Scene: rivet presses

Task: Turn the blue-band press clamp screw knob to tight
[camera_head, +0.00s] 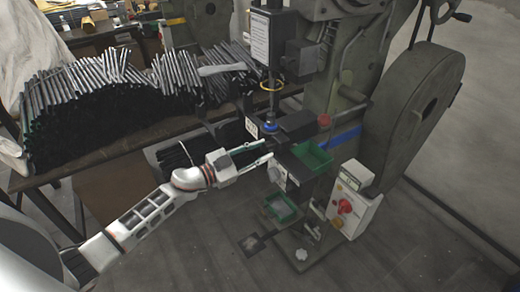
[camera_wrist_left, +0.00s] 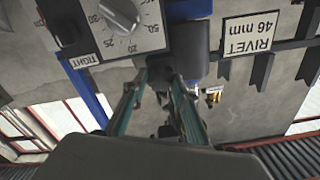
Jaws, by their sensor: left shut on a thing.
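The blue-band press (camera_head: 345,75) stands right of centre in the head view, with its blue band (camera_head: 343,138) low on the frame. My left gripper (camera_head: 269,150) reaches the front of the press from the left. In the left wrist view, the gripper (camera_wrist_left: 160,78) has its green-edged fingers closed around a dark part, which seems to be the clamp screw knob (camera_wrist_left: 160,66). The fingers hide much of it, so its angle cannot be told. A TIGHT label (camera_wrist_left: 84,61) and a numbered dial (camera_wrist_left: 122,14) are beside it. My right gripper is not in view.
Green bins (camera_head: 313,156) and a white control box with a red switch (camera_head: 353,200) are close to my gripper. A bench (camera_head: 110,150) piled with metal rods stands left. The floor in front is mostly clear.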

